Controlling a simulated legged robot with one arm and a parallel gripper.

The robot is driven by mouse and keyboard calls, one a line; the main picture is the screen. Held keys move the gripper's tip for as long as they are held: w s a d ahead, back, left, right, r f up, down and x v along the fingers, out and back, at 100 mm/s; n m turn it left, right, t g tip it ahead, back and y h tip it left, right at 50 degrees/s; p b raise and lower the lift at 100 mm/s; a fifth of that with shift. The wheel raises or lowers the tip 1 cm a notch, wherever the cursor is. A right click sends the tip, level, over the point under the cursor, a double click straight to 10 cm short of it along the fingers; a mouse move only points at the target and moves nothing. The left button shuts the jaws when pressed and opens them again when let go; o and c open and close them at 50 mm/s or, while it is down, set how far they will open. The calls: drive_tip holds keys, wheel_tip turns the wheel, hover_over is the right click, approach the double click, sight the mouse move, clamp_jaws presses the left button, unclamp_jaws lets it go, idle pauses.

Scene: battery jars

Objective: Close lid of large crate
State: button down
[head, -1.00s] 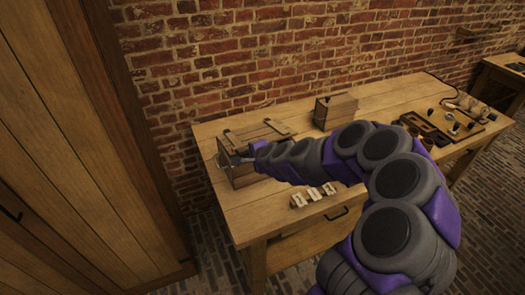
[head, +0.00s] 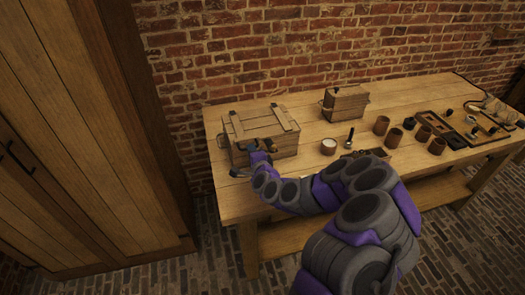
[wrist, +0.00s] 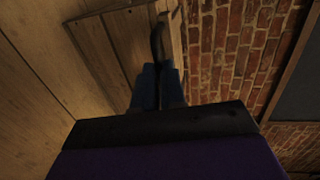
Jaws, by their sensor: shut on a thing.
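The large crate (head: 285,149) is a wooden box at the left end of the workbench. Its plank lid (head: 262,123), with two cleats, lies over the top and looks close to flat; I cannot tell whether it is fully seated. My gripper (head: 250,147) is at the crate's front left edge. In the wrist view my gripper (wrist: 158,88) is shut on a dark curved metal piece (wrist: 157,42), apparently a handle or hasp, beside wooden planks. The exact grip and the lid's front left edge are partly hidden by my gripper.
On the workbench (head: 228,200) are a smaller wooden box (head: 345,103), a white-topped jar (head: 329,147), several brown jars and a tool tray (head: 455,128). A brick wall stands behind. A tall wooden cabinet (head: 80,130) is close on the left.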

drive_tip(key=shift+s+a+f, duration=0.2)
drive_tip(key=shift+a+f, duration=0.05)
drive_tip(key=shift+f, duration=0.5)
drive_tip(key=shift+s+a+f, duration=0.15)
drive_tip(key=shift+a+f, duration=0.1)
drive_tip(key=shift+f, duration=0.5)
drive_tip(key=c, duration=1.1)
unclamp_jaws()
drive_tip(key=shift+w+a+f, duration=0.1)
drive_tip(key=shift+w+f, duration=0.05)
drive_tip(key=shift+f, duration=0.05)
drive_tip(key=shift+o, duration=0.7)
drive_tip(key=shift+w+a, duration=0.1)
drive_tip(key=shift+w, duration=0.05)
drive_tip(key=shift+a+r, duration=0.1)
drive_tip(key=shift+r, duration=0.1)
drive_tip(key=shift+c, duration=0.7)
drive_tip(key=shift+d+r, duration=0.15)
drive_tip(key=shift+d, duration=0.15)
drive_tip(key=shift+c, duration=0.5)
